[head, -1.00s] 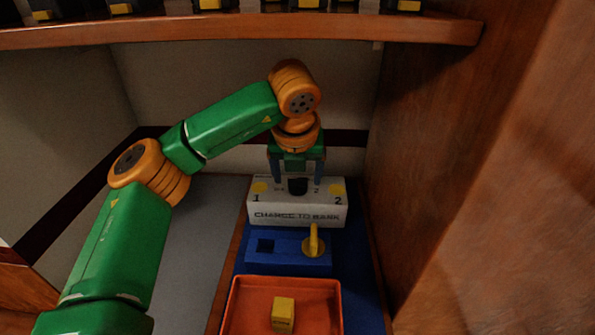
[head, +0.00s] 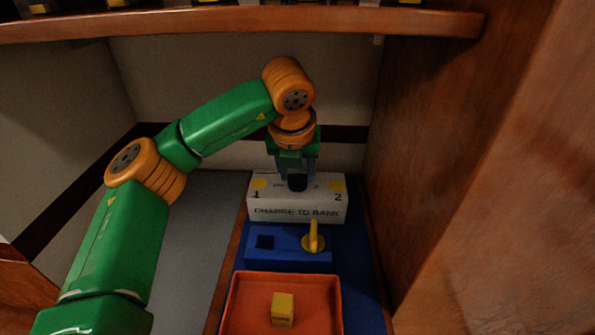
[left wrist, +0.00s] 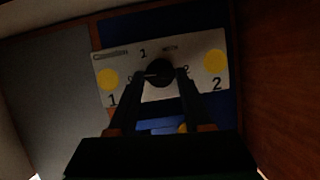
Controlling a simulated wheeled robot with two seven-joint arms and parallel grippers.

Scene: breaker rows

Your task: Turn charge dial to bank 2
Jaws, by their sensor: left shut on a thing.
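My left gripper (head: 298,178) points down and is shut on the dial. In the left wrist view its two dark fingers flank the round dial (left wrist: 160,72). A faint pale mark shows on the dial's left side there, but I cannot tell its setting surely. My right gripper is out of view.
In front of the box is a blue block (head: 275,258) with a square hole and a yellow handle (head: 314,238). Nearer is an orange tray (head: 233,302) holding a yellow cube (head: 283,309). A wooden wall (head: 430,150) bounds the right; a shelf (head: 240,22) runs overhead.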

